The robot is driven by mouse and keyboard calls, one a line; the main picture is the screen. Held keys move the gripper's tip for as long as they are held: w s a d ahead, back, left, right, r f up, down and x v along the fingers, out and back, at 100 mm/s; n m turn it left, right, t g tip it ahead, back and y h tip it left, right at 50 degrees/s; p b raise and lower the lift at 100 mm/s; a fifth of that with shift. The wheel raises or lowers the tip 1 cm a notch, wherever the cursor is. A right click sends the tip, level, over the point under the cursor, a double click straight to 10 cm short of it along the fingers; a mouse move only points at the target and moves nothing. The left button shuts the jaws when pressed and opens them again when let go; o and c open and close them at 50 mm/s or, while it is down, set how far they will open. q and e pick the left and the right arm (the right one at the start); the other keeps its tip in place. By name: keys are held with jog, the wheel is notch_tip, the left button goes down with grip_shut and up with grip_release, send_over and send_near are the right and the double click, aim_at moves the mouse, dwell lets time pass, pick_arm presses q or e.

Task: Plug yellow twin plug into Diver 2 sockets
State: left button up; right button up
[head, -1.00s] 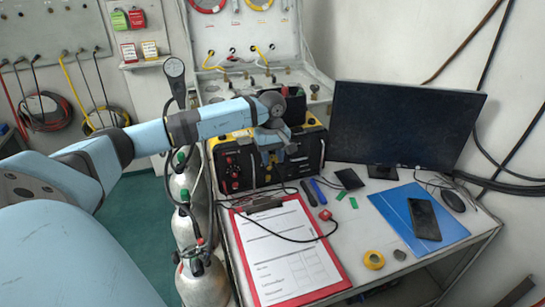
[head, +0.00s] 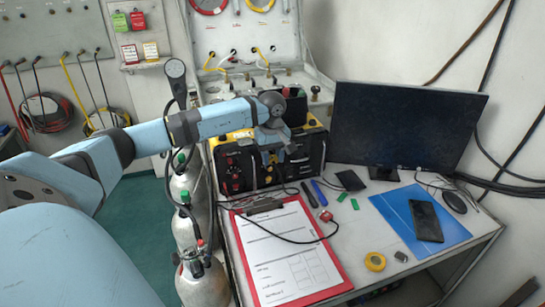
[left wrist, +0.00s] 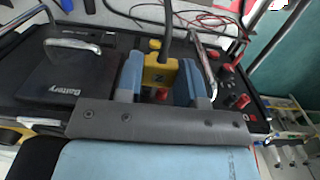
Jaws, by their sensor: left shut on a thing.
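My left gripper (head: 273,150) is in front of the black and yellow air panel (head: 237,176), pointing toward its face. In the left wrist view its two blue-grey fingers (left wrist: 161,82) are shut on the yellow twin plug (left wrist: 160,71), which bears a dark mark like a 2. A dark cable rises from the plug. The plug is close to the panel face, but its front is hidden, so I cannot tell whether it touches or enters the sockets. Red fittings (left wrist: 241,101) show on the panel beside the gripper. The right gripper is not in view.
A metal handle (left wrist: 203,65) stands close beside the gripper, and a battery cover (left wrist: 72,84) lies on its other side. A clipboard (head: 338,279), a monitor (head: 405,125) and a blue folder (head: 397,212) are on the table. Gas cylinders (head: 202,281) stand left of it.

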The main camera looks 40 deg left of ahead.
pick_arm(q)
jog(key=shift+w+a, duration=0.2)
jog(key=shift+a, duration=0.15)
dwell(0.6)
jog(key=o, duration=1.2)
jog(key=r, duration=0.9)
jog(key=r+b, duration=0.1)
jog(key=r, duration=0.3)
jog(key=shift+w+a+r, duration=0.1)
jog(key=shift+a+r, duration=0.15)
jog(key=shift+r, duration=0.15)
